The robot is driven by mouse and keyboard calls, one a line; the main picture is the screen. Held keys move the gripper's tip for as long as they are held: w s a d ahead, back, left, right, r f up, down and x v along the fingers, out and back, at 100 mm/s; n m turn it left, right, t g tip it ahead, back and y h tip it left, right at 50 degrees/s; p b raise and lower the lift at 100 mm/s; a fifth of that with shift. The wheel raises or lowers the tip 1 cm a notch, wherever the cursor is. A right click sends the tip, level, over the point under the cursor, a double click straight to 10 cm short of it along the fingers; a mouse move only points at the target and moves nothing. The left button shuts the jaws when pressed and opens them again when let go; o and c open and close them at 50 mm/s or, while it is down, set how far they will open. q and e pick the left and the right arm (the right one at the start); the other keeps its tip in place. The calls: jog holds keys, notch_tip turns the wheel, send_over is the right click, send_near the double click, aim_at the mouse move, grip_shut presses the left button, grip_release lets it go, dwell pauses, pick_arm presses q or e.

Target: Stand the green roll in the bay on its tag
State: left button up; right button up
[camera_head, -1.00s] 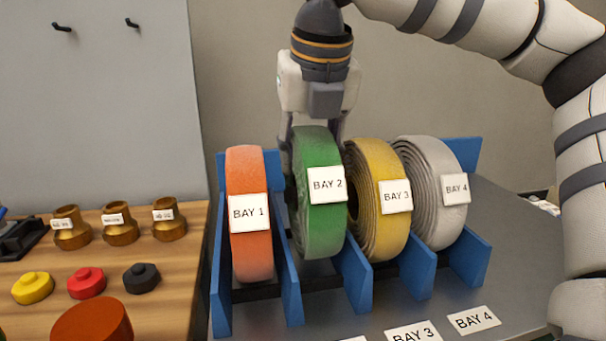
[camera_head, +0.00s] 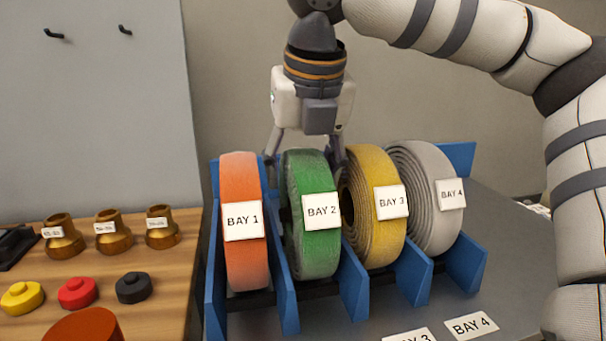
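The green roll (camera_head: 316,255), tagged BAY 2, stands upright in the second slot of the blue rack (camera_head: 288,290), between the orange and yellow rolls. Its lower end is between two blue dividers. My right gripper (camera_head: 305,162) is above it, pointing down. Its fingers are spread to either side of the roll's top, with visible gaps, so it looks open. The fingertips are partly hidden behind the rolls. My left gripper is not in view.
The orange roll (camera_head: 243,270) tagged BAY 1, the yellow roll (camera_head: 385,242) tagged BAY 3 and the grey roll (camera_head: 430,225) tagged BAY 4 stand close by. Brass fittings (camera_head: 113,236) and coloured caps (camera_head: 77,293) sit on the wooden bench at left.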

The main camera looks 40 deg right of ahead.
jog(key=p+v, duration=0.1)
jog(key=v, duration=0.9)
jog(key=shift+s+r, duration=0.15)
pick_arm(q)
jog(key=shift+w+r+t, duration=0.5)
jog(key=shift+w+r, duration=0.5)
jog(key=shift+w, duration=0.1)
pick_arm(e)
jog(key=shift+r, duration=0.2)
jog(key=shift+s, duration=0.1)
